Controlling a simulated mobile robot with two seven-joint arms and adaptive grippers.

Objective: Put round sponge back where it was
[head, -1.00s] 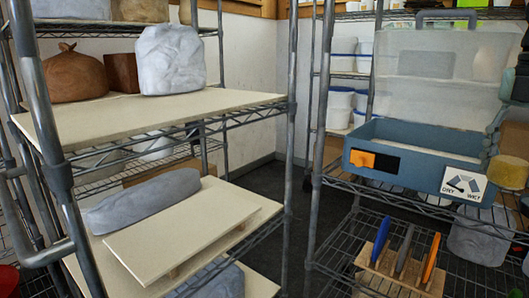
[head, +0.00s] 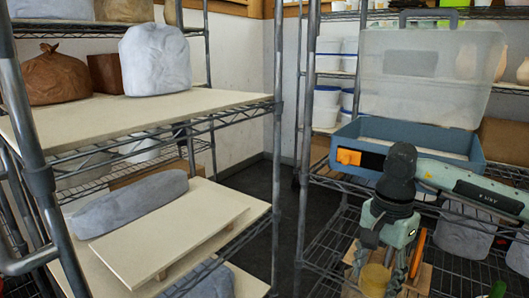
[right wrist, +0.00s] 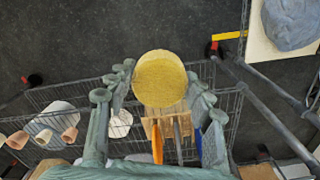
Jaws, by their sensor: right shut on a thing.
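The round yellow sponge (head: 375,278) is in my right gripper (head: 379,270), whose fingers are closed on its sides. In the right wrist view the sponge (right wrist: 160,80) sits between the fingertips of the gripper (right wrist: 159,82). In the head view it is low at the right, in front of the wooden tool holder (head: 424,276). The wrist view shows that holder (right wrist: 158,128) beyond the sponge, with orange, grey and blue tools in it. Whether the sponge touches anything below is unclear. My left gripper is out of view.
A blue case (head: 369,128) with a raised clear lid (head: 425,80) stands on the right wire rack, behind my right arm. The left rack (head: 277,150) carries boards and wrapped clay (head: 131,201). A dark floor gap (head: 252,196) separates the racks.

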